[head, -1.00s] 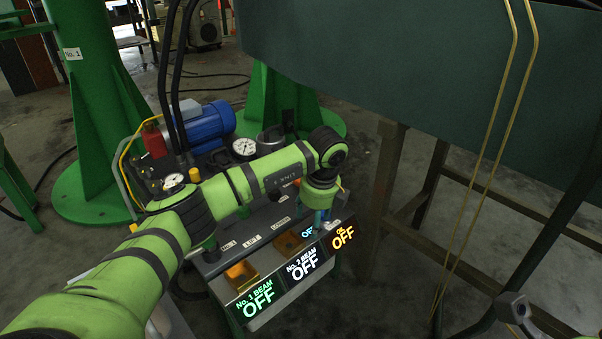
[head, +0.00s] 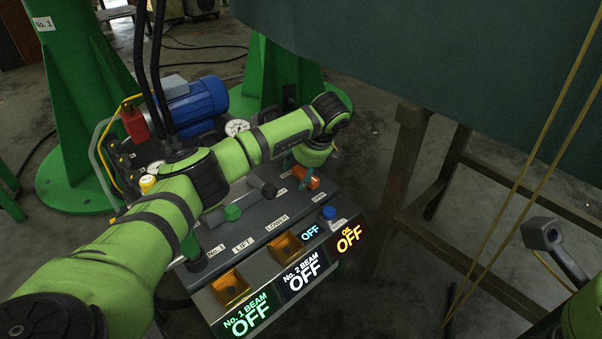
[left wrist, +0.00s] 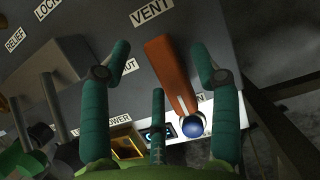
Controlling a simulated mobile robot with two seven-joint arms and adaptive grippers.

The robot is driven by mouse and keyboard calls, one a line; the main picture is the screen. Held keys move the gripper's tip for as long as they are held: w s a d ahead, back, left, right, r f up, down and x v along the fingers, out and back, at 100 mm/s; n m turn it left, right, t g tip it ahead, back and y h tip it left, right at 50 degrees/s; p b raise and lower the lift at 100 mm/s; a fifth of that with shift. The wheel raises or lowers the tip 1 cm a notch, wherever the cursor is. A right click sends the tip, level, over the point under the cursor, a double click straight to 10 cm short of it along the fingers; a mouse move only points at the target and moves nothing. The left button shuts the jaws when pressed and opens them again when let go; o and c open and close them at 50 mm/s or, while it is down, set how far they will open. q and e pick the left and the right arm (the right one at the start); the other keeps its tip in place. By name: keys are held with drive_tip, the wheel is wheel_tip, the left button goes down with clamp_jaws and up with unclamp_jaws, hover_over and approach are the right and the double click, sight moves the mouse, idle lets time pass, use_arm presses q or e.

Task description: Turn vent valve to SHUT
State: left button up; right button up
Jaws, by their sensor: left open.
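The vent valve's orange-red handle (head: 306,178) sits at the right end of the control console's top. In the left wrist view the handle (left wrist: 168,68) slants from the "VENT" label down toward a blue knob, between a partly hidden label ending in "UT" on the left and one ending in "N" on the right. My left gripper (left wrist: 165,82) is open, with teal fingers on both sides of the handle and a third finger below left. Contact cannot be told. In the head view this gripper (head: 308,172) hangs over the handle, its fingers partly hidden.
The console's front has lit OFF displays (head: 302,272), amber pockets (head: 230,290) and a blue knob (head: 328,212). A green knob (head: 232,212) and a black-ended lever (head: 264,188) stand left of the valve. A blue motor (head: 195,105) is behind. A brown frame (head: 400,170) stands at right.

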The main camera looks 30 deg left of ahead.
use_arm(q)
drive_tip(key=c, duration=1.2)
drive_tip(key=shift+o, duration=0.2)
